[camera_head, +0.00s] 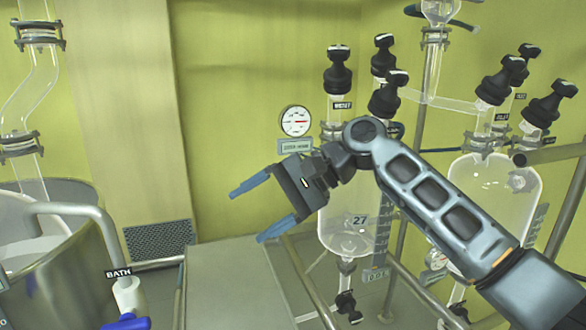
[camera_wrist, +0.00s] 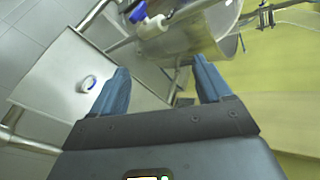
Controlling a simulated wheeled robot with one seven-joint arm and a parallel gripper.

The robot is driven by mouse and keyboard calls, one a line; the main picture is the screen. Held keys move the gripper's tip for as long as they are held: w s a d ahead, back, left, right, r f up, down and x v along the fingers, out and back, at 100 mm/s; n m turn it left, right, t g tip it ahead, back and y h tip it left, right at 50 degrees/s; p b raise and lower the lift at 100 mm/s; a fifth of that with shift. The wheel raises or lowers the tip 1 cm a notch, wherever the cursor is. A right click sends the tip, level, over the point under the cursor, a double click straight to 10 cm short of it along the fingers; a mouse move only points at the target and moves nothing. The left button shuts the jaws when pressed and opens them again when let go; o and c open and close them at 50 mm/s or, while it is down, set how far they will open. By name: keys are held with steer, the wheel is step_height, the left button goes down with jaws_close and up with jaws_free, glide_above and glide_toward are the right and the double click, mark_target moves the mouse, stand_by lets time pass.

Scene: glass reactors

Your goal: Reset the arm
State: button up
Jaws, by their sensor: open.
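My arm (camera_head: 432,196) reaches in from the lower right of the head view and bends at a joint near the middle. My gripper (camera_head: 256,212) is open and empty, its two blue fingers apart and pointing left.
A grey table (camera_head: 232,290) stands below my gripper; the wrist view shows a small white and blue round item (camera_wrist: 88,84) on a pale surface. A metal bath vessel (camera_head: 75,240) is at left. A second glass reactor (camera_head: 495,200) and metal rails are at right.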

steer(key=s+a+f+m+t+y, duration=0.1)
steer(key=s+a+f+t+y, duration=0.2)
steer(key=f, duration=0.4)
steer(key=s+a+f+m+t, duration=0.1)
steer(key=s+f+t, duration=0.3)
steer(key=f, duration=0.4)
steer(key=s+d+f+m+t+h, duration=0.4)
steer(key=s+d+f+t+h, duration=0.25)
steer(key=s+d+f, duration=0.4)
steer(key=s+d+f+n+t+h, duration=0.1)
steer(key=s+d+h, duration=0.2)
steer(key=s+d, duration=0.45)
steer(key=s+d+n+t+h, duration=0.1)
steer(key=s+d+t+h, duration=0.3)
steer(key=s, duration=0.7)
steer(key=s+d+r+n+g+h+b, duration=0.1)
steer(key=s+d+r+n+g, duration=0.1)
steer(key=s+d+r+n, duration=0.4)
steer(key=s+d+r, duration=0.3)
steer(key=s, duration=0.3)
steer(key=shift+s+n, duration=0.2)
steer(key=shift+n, duration=0.1)
steer(key=shift+d, duration=0.1)
